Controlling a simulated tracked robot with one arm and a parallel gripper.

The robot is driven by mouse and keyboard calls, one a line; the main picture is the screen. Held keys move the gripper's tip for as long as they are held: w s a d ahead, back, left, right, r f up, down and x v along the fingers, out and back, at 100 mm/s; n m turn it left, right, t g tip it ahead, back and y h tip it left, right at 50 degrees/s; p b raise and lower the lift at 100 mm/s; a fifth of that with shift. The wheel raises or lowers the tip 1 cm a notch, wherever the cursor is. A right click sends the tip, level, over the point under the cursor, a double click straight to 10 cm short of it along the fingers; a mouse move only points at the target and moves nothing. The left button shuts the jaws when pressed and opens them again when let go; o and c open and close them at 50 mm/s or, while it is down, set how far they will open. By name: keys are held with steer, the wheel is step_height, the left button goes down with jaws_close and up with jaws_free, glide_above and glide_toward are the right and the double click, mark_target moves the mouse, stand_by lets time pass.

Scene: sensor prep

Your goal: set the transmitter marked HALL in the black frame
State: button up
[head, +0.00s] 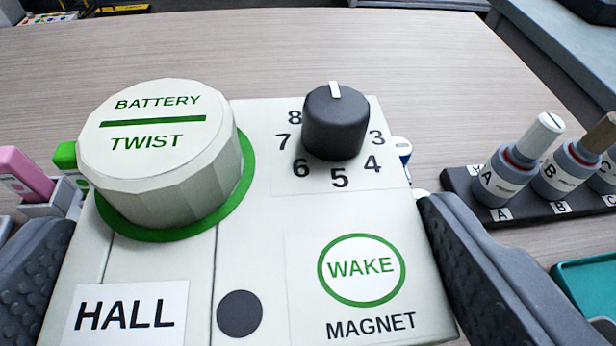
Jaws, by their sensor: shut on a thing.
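The transmitter marked HALL (265,255) is a pale box that fills the middle of the head view. It has a large white BATTERY TWIST cap (160,155) on a green ring, a dark knob (335,122) with its white pointer towards the far side, and a green WAKE circle marked MAGNET. My gripper (245,215) is shut on it, with one dark finger along its left side and one along its right. The box hides what is below it. I cannot make out the black frame for certain.
A dark rack (475,190) with bottles labelled A, B and C stands at right. A teal tray (590,285) is at the lower right edge. A pink item (22,172) in a grey holder is at left. The wooden table (270,50) beyond the box is clear.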

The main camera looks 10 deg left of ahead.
steer(key=shift+w+a+f+b, duration=0.1)
steer(key=shift+w+f+b, duration=1.1)
steer(key=shift+f, duration=0.55)
steer(key=shift+w+f+b, duration=1)
steer(key=shift+f+b, duration=0.4)
steer(key=shift+f, duration=0.4)
steer(key=shift+w+a+f+b, duration=0.1)
steer(key=shift+w+f+b, duration=1.1)
steer(key=shift+f, duration=0.55)
steer(key=shift+s, duration=0.1)
steer(key=shift+r+p, duration=0.1)
steer(key=shift+p, duration=0.65)
steer(key=shift+f, duration=1.05)
steer(key=o, duration=0.8)
steer(key=shift+o, duration=0.2)
steer(key=shift+r+p, duration=0.7)
steer(key=shift+p, duration=0.15)
